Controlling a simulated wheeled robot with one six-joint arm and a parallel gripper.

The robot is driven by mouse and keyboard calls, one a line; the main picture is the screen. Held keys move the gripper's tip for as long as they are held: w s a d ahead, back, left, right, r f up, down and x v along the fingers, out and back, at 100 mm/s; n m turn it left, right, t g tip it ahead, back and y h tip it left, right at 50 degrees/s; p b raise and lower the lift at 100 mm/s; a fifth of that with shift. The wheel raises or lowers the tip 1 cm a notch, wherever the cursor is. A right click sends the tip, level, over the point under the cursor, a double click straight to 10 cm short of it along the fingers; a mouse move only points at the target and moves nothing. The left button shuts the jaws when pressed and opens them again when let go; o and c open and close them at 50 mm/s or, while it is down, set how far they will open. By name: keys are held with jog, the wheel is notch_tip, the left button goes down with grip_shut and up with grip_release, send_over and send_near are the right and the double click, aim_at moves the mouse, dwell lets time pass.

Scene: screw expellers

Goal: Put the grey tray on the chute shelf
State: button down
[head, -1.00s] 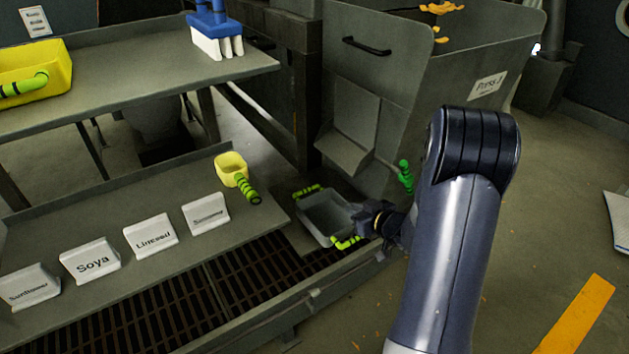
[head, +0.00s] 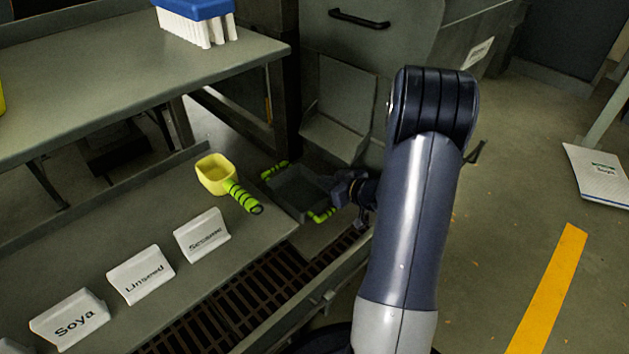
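The grey tray (head: 290,193) is a shallow open box with green-and-black banded handles at opposite ends. It is upright, right of the shelf with the yellow scoop and below the press's chute (head: 337,132). My gripper (head: 343,189) is at the tray's right side, close to the near handle, and appears shut on the tray. The fingertips are small and dark, so the exact grip is hard to see. The surface under the tray is mostly hidden, and I cannot tell whether the tray touches it.
A yellow scoop (head: 214,174) and several white name cards, including Sesame (head: 202,236), stand on the lower shelf (head: 110,232). A floor grate (head: 265,285) lies in front. An upper table (head: 130,70) holds a blue-topped rack (head: 199,22).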

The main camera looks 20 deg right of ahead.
jog(key=shift+s+f, duration=0.1)
jog(key=shift+f, duration=0.2)
jog(key=c, duration=1.6)
grip_release()
jog(key=shift+c, duration=0.2)
jog(key=shift+r, duration=0.25)
jog(key=p+v, duration=0.5)
jog(key=v, duration=0.5)
jog(key=shift+s+r, duration=0.1)
jog(key=shift+v, duration=0.85)
